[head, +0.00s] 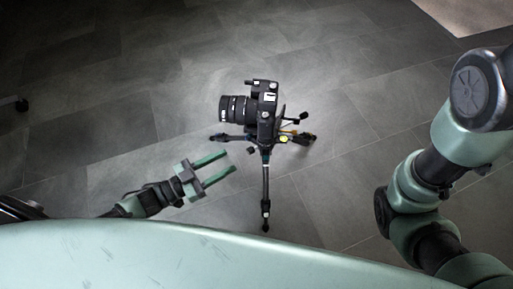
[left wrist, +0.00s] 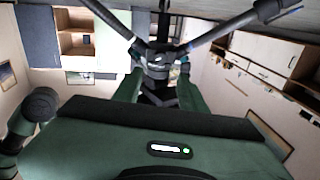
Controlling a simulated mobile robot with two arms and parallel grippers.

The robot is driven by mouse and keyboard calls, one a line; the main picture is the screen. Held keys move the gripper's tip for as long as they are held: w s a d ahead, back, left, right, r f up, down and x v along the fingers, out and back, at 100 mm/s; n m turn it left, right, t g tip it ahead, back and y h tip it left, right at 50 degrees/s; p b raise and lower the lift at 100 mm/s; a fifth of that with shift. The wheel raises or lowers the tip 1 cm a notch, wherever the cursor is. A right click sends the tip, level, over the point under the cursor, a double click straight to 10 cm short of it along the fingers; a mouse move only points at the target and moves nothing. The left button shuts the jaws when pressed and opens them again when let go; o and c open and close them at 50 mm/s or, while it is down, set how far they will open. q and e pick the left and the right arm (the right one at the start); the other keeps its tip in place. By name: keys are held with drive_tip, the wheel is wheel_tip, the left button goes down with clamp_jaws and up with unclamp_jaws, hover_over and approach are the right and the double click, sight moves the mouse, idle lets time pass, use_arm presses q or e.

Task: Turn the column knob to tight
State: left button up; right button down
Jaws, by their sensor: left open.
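A black camera (head: 262,108) sits on top of a dark tripod (head: 265,185) with spread legs. A small dark knob (head: 251,150) sticks out at the left of the tripod's centre, below the camera; I cannot tell for sure that it is the column knob or how it is turned. My left gripper (head: 231,162) is open and empty, just left of this knob and apart from it, fingers pointing at it. In the left wrist view the tripod hub (left wrist: 158,62) shows ahead, between and beyond the green fingers of my left gripper (left wrist: 160,76). My right gripper is out of view.
The grey tiled floor (head: 120,85) around the tripod is largely clear. A pan handle (head: 300,118) juts out to the right of the camera. My right arm stands at the right. Shelves (left wrist: 75,35) and cabinets (left wrist: 265,50) show in the background of the left wrist view.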

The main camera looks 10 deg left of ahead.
sight(253, 150)
use_arm(q)
drive_tip(key=f+b+x, duration=0.1)
drive_tip(key=b+x, duration=0.3)
drive_tip(key=x, duration=0.3)
drive_tip(key=shift+w+d, duration=0.2)
drive_tip(key=shift+f, duration=0.1)
clamp_jaws()
